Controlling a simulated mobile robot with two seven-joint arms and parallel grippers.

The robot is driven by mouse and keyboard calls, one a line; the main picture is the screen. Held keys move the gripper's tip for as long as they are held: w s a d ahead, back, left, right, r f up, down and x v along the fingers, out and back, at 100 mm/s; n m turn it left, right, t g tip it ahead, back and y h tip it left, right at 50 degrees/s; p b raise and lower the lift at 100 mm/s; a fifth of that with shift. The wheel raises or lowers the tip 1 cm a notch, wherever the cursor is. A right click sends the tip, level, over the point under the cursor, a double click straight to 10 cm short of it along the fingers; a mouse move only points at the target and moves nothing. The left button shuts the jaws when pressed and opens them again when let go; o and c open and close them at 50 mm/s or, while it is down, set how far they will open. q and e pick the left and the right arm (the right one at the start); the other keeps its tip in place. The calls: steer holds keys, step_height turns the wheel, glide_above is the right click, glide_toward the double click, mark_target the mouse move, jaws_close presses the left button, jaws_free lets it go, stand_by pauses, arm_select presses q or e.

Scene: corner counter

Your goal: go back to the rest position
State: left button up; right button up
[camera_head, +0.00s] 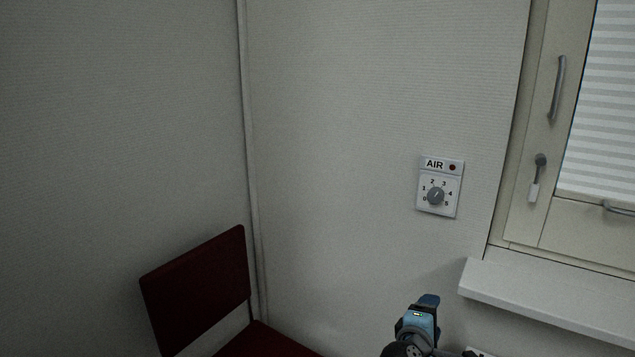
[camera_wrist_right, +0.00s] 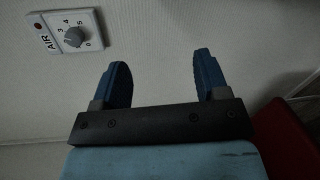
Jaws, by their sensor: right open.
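My right gripper (camera_head: 428,301) shows at the bottom of the head view, low in front of the wall and below the dial panel. In the right wrist view its two blue fingers (camera_wrist_right: 162,62) stand apart with nothing between them, only bare wall behind. The gripper is open and touches nothing that I can see. My left gripper is in neither view.
A white AIR dial panel (camera_head: 440,186) is on the wall, also in the wrist view (camera_wrist_right: 68,31). A dark red chair (camera_head: 197,290) stands lower left. A window (camera_head: 590,130) and white sill (camera_head: 545,299) are at right.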

steer(key=s+a+f+m+g+y, duration=0.3)
steer(key=s+f+m+y, duration=0.6)
steer(key=s+f, duration=1.35)
steer(key=s+a+m+y, duration=0.2)
steer(key=s+y, duration=0.2)
steer(key=s, duration=0.8)
arm_select(q)
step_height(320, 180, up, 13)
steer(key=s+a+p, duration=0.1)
steer(key=p, duration=1.4)
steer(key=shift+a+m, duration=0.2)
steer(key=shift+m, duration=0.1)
arm_select(e)
step_height(320, 180, up, 14)
steer(key=t, duration=0.1)
steer(key=shift+w+d+f+n, duration=0.15)
steer(key=shift+w+d+n, duration=0.15)
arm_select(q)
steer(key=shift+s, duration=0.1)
